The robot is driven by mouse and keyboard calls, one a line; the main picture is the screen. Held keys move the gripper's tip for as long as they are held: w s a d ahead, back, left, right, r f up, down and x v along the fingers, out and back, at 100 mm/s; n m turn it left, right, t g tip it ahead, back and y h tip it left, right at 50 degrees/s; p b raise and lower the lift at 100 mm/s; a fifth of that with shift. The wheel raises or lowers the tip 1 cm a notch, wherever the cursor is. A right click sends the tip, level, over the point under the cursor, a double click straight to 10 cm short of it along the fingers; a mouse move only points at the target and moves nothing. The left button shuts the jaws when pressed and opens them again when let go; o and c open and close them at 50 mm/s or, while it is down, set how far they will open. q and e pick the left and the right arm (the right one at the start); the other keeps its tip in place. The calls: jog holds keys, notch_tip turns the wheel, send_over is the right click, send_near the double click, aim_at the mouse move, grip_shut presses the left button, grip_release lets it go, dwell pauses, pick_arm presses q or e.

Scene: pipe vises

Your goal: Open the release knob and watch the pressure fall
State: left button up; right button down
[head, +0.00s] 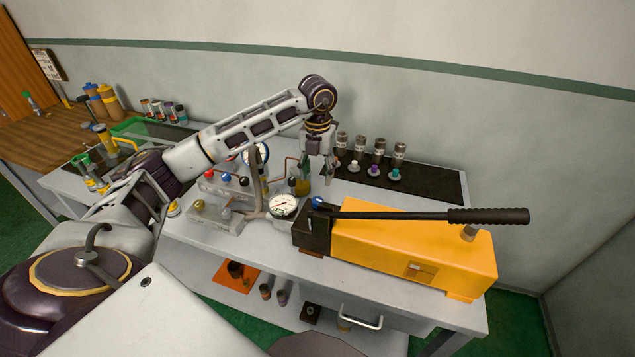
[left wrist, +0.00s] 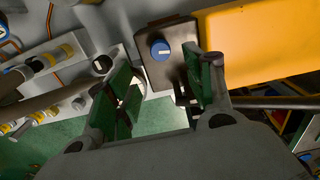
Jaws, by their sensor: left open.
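The yellow hand pump (head: 415,245) stands on the right of the bench with its long black lever (head: 400,215) lying across above it. A blue knob (head: 317,202) sits on the pump's black end block (head: 312,232). A round white pressure gauge (head: 284,206) is just left of the block; its reading is too small to tell. My left gripper (head: 330,172) points down behind the block, open. In the left wrist view, the blue knob (left wrist: 160,48) has a white mark and lies beyond the green-padded fingers of my open left gripper (left wrist: 163,88), apart from them.
A manifold with coloured knobs (head: 226,178) and a second gauge (head: 256,153) are left of the gripper. Several cylinders stand on a black mat (head: 430,183) at the back right. The lower shelf (head: 210,282) holds small parts.

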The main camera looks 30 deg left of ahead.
pick_arm(q)
jog(key=shift+r, duration=1.05)
